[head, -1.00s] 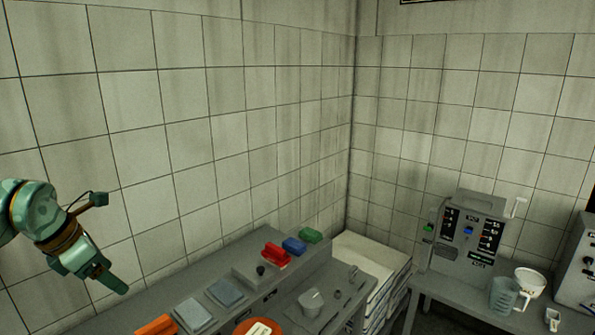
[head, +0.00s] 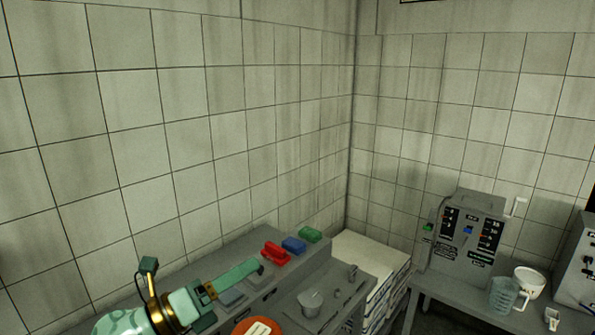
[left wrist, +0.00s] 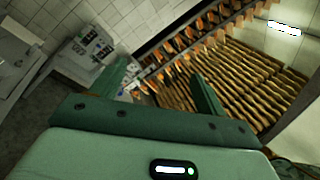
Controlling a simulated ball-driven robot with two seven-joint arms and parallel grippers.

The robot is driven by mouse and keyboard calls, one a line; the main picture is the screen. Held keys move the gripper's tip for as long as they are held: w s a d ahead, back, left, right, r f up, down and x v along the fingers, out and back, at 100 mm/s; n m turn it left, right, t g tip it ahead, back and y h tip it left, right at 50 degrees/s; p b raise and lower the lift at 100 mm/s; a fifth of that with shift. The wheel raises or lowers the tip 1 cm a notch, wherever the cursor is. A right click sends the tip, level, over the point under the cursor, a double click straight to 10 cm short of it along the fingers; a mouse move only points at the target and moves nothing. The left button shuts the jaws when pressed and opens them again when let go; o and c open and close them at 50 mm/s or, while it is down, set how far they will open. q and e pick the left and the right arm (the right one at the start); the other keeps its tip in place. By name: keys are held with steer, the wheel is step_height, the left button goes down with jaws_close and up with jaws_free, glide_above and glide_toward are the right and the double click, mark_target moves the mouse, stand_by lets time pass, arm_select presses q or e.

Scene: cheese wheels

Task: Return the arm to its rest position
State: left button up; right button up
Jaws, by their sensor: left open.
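My left gripper (head: 243,272) reaches in from the lower left in the head view. It points right and slightly up, and its green finger overlaps the grey counter in the picture. In the left wrist view the two green fingers (left wrist: 158,88) are spread apart with nothing between them. My right arm and right gripper do not show.
The grey counter (head: 283,305) carries red (head: 275,253), blue (head: 293,245) and green (head: 311,235) blocks and an orange disc (head: 257,327). A control box (head: 467,235), jug (head: 503,295) and mug (head: 528,284) stand right. Shelves of cheese wheels (left wrist: 245,75) show in the wrist view.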

arm_select(q)
steer(key=s+a+f+n+t+y, duration=0.2)
steer(key=a+f+n+t+y, duration=0.2)
steer(key=a+n+y, duration=0.55)
steer(key=s+a+f+n+t+y, duration=0.1)
steer(key=a+f+n+t+y, duration=0.2)
steer(key=n+y, duration=0.75)
steer(key=s+a+f+n+g+y, duration=0.1)
steer(key=s+a+f+n+g, duration=0.3)
steer(key=s+f+n+g, duration=0.3)
steer(key=s+a+f+n+g, duration=0.3)
steer(key=s+f+n+g, duration=0.1)
steer(key=s+f, duration=0.55)
steer(key=s+d+f+g+h+b, duration=0.1)
steer(key=s+d+f+g+b, duration=0.35)
steer(key=f, duration=1.45)
steer(key=s+f+t+h+b, duration=0.15)
steer(key=f+b, duration=0.55)
steer(key=f, duration=1.2)
steer(key=s+f+n+g+h+b, duration=0.1)
steer(key=s+f+g+b, duration=0.1)
steer(key=s+f+b, duration=0.3)
steer(key=s+f+n+g+b, duration=0.1)
steer(key=s+f+b, duration=0.4)
steer(key=s+f, duration=0.8)
step_height(320, 180, down, 8)
steer(key=shift+a+f+n+g+h, duration=0.15)
steer(key=shift+n+g+h, duration=0.25)
steer(key=shift+n, duration=0.3)
